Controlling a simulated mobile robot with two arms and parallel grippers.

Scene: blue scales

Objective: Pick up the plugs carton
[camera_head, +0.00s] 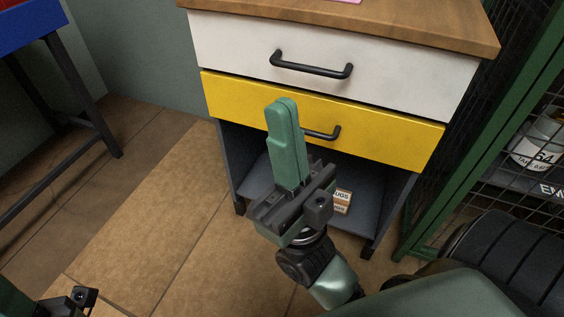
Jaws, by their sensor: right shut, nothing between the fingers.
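The plugs carton (343,198) is a small tan box with white labels reading "UGS". It sits on the low open shelf of the cabinet, under the yellow drawer. My right gripper (283,103) is in front of the cabinet, with its green fingers together and nothing between them. It points up across the yellow drawer front, and the gripper body partly hides the carton's left side. Of my left arm, only a dark part shows at the bottom left corner; its fingers are not visible.
The cabinet has a white drawer (240,45) and a yellow drawer (390,136), both shut, with black handles. A green mesh cage (470,130) holding a white tub (537,142) stands close at the right. A blue-topped table (28,30) stands at the left. The tiled floor (150,200) between is clear.

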